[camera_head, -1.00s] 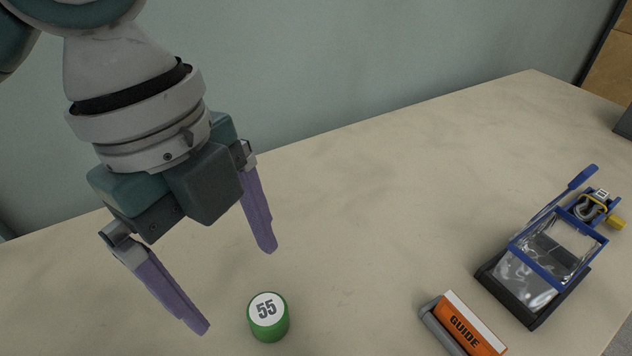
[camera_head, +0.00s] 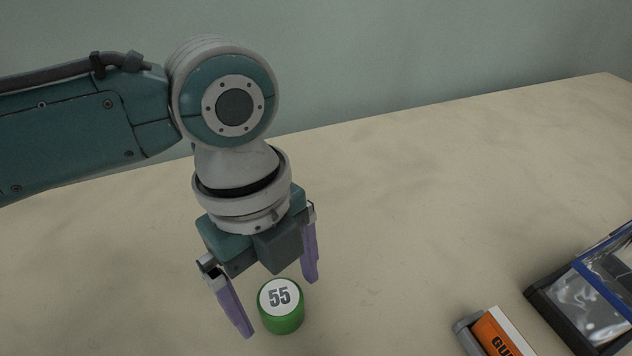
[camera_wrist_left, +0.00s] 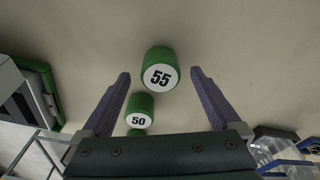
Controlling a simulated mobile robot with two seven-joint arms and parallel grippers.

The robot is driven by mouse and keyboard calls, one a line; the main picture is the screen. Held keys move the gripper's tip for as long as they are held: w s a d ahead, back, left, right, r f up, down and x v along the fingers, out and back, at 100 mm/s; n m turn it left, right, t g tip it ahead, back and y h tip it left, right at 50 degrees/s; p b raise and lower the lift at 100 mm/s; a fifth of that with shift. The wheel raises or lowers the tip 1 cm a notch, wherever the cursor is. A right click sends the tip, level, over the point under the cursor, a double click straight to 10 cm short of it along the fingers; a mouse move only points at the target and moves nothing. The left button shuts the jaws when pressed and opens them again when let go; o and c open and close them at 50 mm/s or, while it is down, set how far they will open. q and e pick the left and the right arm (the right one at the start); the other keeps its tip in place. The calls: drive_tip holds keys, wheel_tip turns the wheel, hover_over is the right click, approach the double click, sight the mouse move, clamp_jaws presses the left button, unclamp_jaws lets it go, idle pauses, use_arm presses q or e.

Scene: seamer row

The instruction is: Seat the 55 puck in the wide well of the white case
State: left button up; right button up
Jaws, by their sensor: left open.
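The 55 puck (camera_head: 281,308) is a green cylinder with a white top, upright on the table in the head view. It also shows in the left wrist view (camera_wrist_left: 160,72), near the line between the fingertips. My left gripper (camera_head: 280,309) is open and empty, its purple fingers on either side of the puck and apart from each other. I cannot tell whether a finger touches the puck. My right gripper is not in view. I cannot make out the white case with its wide well for certain in either view.
A green 50 puck (camera_wrist_left: 139,114) shows in the left wrist view, with another green piece behind it. In the head view, an orange GUIDE box in a grey holder (camera_head: 470,334) and a black and blue clear-lidded device (camera_head: 562,310) stand at the right. The table's middle is clear.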

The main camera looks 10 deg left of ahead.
use_arm(q)
drive_tip(key=c, duration=1.5)
drive_tip(key=shift+c, duration=0.2)
